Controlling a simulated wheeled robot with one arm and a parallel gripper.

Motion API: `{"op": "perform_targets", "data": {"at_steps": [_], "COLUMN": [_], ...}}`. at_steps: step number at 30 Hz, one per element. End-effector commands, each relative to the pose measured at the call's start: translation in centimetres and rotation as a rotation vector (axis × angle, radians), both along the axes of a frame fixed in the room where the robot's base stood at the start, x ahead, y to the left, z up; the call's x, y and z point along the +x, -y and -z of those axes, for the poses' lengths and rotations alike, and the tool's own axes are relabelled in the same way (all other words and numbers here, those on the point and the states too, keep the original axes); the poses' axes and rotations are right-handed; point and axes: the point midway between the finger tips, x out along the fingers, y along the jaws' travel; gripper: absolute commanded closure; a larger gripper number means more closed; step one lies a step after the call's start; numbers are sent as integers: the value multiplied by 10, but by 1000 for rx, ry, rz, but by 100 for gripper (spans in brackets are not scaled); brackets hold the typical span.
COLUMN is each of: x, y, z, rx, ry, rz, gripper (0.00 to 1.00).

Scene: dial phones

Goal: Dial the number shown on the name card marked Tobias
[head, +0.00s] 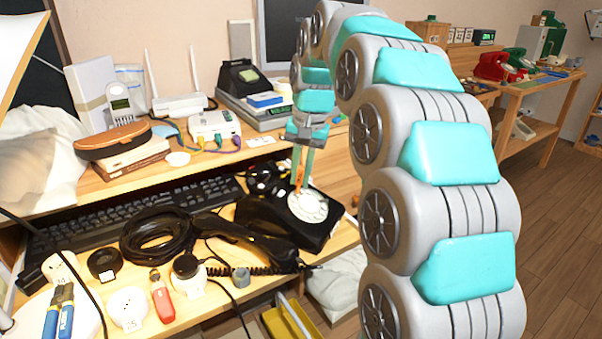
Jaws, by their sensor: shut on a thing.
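A black rotary phone (318,238) sits near the front edge of the desk, with a pale round dial (312,207) on its top. A black handset (245,238) lies to the left of the phone body, with a coiled cord. My gripper (300,183) points down over the far left part of the dial. It is shut on a thin orange-brown thing (299,177) whose lower end is at or just above the dial; I cannot tell whether it touches. The dial's digits are too small to read. No card with the name Tobias can be made out.
A black keyboard (130,212) and a coil of black cable (160,236) lie left of the phone. Pliers (58,312), a red tool (162,300) and round numbered pieces (127,308) are at the front left. A raised shelf (225,160) with a router (180,104) stands behind.

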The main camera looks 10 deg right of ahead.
Motion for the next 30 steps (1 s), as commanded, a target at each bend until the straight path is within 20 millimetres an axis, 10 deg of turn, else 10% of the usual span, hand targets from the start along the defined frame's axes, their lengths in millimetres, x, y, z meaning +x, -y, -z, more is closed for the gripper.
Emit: {"op": "perform_targets", "data": {"at_steps": [30], "x": [2], "y": [-3], "z": [8], "rx": [0], "ry": [0], "rz": [0], "gripper": [100]}}
